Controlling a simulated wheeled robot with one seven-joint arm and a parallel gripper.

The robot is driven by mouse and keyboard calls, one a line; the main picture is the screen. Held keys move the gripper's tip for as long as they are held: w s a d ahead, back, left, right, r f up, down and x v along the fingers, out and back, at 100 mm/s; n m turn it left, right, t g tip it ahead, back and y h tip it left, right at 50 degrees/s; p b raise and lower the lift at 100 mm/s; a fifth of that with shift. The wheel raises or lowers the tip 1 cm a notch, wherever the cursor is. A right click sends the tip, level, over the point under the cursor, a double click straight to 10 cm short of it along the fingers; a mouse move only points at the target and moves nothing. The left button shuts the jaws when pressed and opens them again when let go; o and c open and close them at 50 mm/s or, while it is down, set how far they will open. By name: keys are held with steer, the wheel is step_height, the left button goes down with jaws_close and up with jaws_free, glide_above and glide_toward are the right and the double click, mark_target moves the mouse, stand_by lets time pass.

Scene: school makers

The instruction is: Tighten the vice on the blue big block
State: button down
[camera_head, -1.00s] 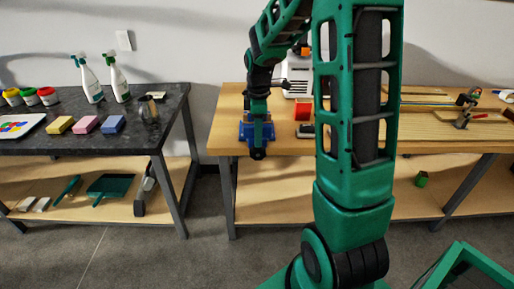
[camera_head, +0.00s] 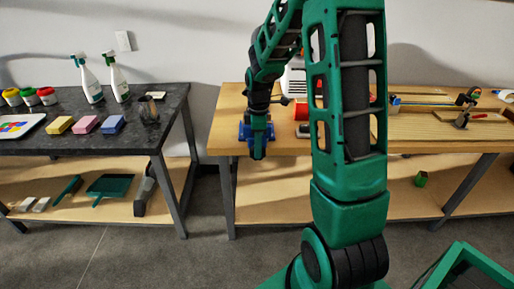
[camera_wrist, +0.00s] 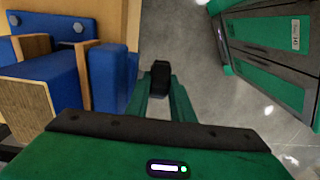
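The blue vice (camera_head: 243,131) stands at the left front edge of the wooden workbench. In the wrist view, its bolted blue plate (camera_wrist: 60,32) and wood-faced jaws (camera_wrist: 82,72) are at the left. A blue block with a bare wood end (camera_wrist: 25,108) appears to sit between the jaws; a gap cannot be ruled out. My gripper (camera_head: 259,150) points down in front of the vice's right side. In the wrist view, its green fingers (camera_wrist: 162,98) are close together beside a dark knob-like piece (camera_wrist: 160,75). Whether they grip it, perhaps the vice handle, is unclear.
The wooden workbench (camera_head: 225,140) has tools and boards at the right, partly hidden by my arm. A dark table (camera_head: 60,145) at the left holds spray bottles (camera_head: 118,80) and sponges (camera_head: 112,124). A green-framed object (camera_head: 470,265) stands at the lower right. Floor before the bench is clear.

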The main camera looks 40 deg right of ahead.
steer(key=shift+s+d+y, duration=0.1)
steer(key=shift+d+y, duration=0.05)
steer(key=shift+y, duration=0.15)
steer(key=t+y, duration=0.1)
steer(key=y, duration=0.1)
steer(key=t+y, duration=0.1)
steer(key=shift+s+d+f+t, duration=0.2)
steer(key=shift+s+d+t, duration=0.1)
steer(key=shift+d, duration=0.1)
steer(key=shift+s+d+f+t+y, duration=0.1)
steer(key=shift+t+y, duration=0.3)
steer(key=shift+y, duration=0.35)
steer(key=shift+s+d+f+t+y, duration=0.1)
steer(key=shift+t+y, duration=0.3)
steer(key=shift+y, duration=0.35)
steer(key=shift+a, duration=0.1)
steer(key=c, duration=1.9)
jaws_free()
steer(key=shift+o, duration=0.4)
